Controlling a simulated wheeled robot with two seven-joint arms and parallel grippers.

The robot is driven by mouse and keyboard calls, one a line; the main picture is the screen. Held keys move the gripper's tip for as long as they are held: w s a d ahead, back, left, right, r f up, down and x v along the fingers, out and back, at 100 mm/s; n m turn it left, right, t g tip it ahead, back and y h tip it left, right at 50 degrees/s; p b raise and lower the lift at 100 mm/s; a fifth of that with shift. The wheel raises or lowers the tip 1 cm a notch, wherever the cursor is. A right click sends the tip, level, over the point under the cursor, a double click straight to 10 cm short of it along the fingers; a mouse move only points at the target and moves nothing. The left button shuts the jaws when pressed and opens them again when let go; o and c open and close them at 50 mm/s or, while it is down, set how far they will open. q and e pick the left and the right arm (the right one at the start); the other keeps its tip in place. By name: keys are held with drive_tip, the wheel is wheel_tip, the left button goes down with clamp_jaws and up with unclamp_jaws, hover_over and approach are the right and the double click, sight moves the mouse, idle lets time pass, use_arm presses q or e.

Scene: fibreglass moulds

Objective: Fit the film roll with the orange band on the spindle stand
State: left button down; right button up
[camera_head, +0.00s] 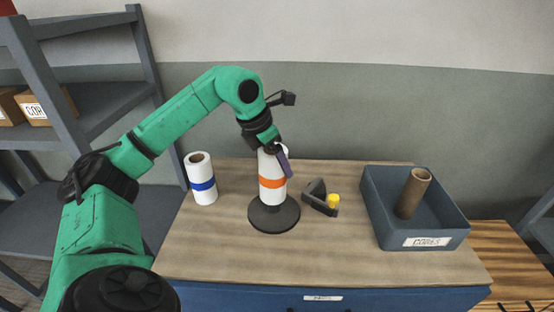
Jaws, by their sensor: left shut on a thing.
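The film roll with the orange band (271,184) is white and stands upright over the spindle stand. The spindle stand (274,215) shows as a round black base on the table, and its spindle is hidden. The roll's lower end is at or just above the base; I cannot tell if it touches. My left gripper (279,160) comes down from above and is shut on the top of this roll, hiding part of its upper end. My right gripper is not in view.
A white roll with a blue band (203,185) stands on the table (220,250) to the left. A black tape dispenser (318,198) with a yellow part is right of the stand. A grey bin labelled CORES (380,215) holds a brown tube (412,193). Grey shelving (100,85) is at left.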

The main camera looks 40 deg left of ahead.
use_arm(q)
drive_tip(key=shift+f+b, duration=1.85)
drive_tip(key=shift+f, duration=0.55)
unclamp_jaws()
drive_tip(key=shift+r, duration=0.1)
drive_tip(key=p+v, duration=0.2)
drive_tip(key=v, duration=1.2)
drive_tip(key=shift+s+r+p, duration=0.25)
drive_tip(key=shift+p, duration=0.05)
